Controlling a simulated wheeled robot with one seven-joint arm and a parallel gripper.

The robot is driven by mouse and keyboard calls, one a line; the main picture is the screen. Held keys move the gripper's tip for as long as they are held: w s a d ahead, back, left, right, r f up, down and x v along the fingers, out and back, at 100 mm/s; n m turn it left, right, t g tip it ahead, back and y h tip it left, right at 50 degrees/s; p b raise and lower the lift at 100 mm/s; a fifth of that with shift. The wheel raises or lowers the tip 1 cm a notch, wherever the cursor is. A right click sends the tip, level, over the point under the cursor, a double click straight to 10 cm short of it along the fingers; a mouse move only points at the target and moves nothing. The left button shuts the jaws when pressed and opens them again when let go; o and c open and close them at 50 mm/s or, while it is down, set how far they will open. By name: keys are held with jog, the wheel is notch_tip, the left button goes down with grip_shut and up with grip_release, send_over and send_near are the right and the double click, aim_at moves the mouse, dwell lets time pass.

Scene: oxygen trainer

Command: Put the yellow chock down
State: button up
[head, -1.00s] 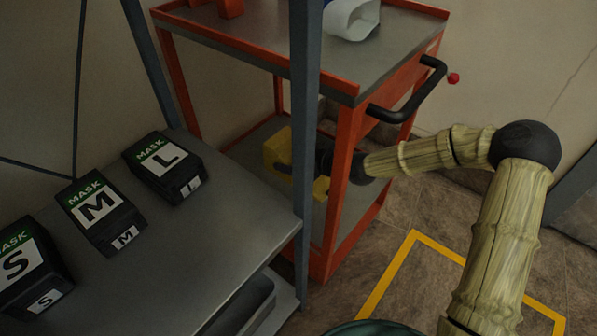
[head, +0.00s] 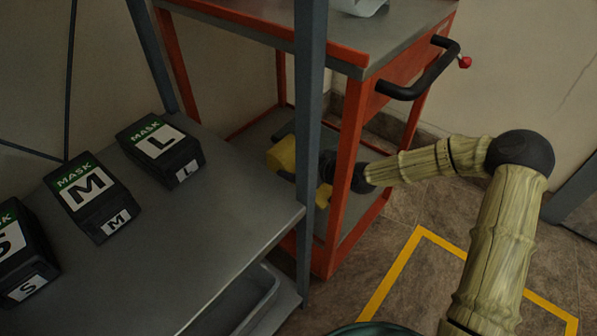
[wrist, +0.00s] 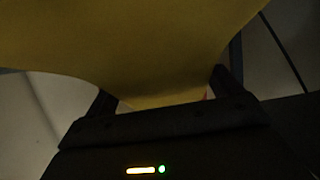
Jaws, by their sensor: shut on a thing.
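The yellow chock (head: 284,154) is in the head view, inside the orange cart just above or at its lower shelf; I cannot tell whether it touches the shelf. My gripper (wrist: 161,98) is shut on the chock, which fills the upper part of the wrist view (wrist: 140,45). In the head view the shelf post and the cart's front post hide much of my gripper and part of the chock. The cart's lower shelf (head: 257,138) is grey and shows to the left of the chock.
The orange cart (head: 347,170) has a black handle (head: 420,82) with a red knob. A dark shelf post (head: 310,110) stands in front of it. Black mask boxes (head: 160,150) sit on the grey shelf at left. Yellow floor tape (head: 390,272) marks the floor below my arm.

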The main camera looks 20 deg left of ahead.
notch_tip(320, 180, down, 3)
jog(key=shift+f+b, duration=0.1)
jog(key=shift+b, duration=0.75)
jog(key=o, duration=1.1)
jog(key=shift+s+d+r+p, duration=0.1)
jog(key=shift+d+r+p, duration=0.25)
jog(key=shift+d+p, duration=0.1)
jog(key=p+v, duration=0.5)
jog(key=v, duration=0.5)
jog(key=shift+s+r, duration=0.1)
jog(key=shift+s+d+p, duration=0.25)
jog(key=shift+d+p, duration=0.15)
jog(key=shift+d, duration=0.05)
